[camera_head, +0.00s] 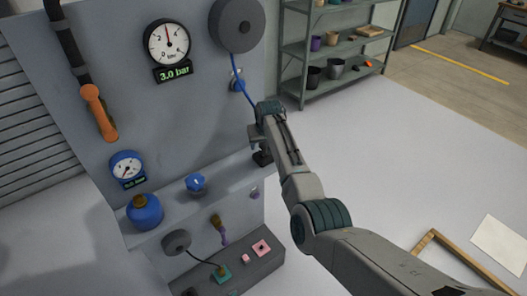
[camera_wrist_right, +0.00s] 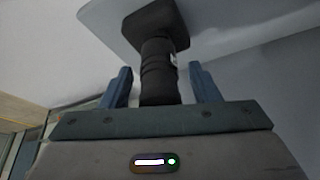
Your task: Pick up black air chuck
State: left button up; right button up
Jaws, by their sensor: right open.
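The black air chuck appears in the right wrist view as a dark ribbed cylinder (camera_wrist_right: 158,75) with a wider end against a grey plate (camera_wrist_right: 205,18). My right gripper (camera_wrist_right: 162,86) is open, with one blue finger on each side of the cylinder and a gap showing beside it. In the head view my right gripper (camera_head: 267,112) is by the right end of the panel's ledge, its fingertips hidden. A small black part (camera_head: 262,158) shows just below it; I cannot tell if this is the same piece. My left gripper is not in view.
The grey panel carries a hose reel (camera_head: 237,25) with a blue hose, a 3.0 bar gauge (camera_head: 167,43) and an orange-handled hose (camera_head: 100,112). Open floor lies right of the panel.

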jog(key=c, duration=1.2)
jog(key=shift+r, duration=0.15)
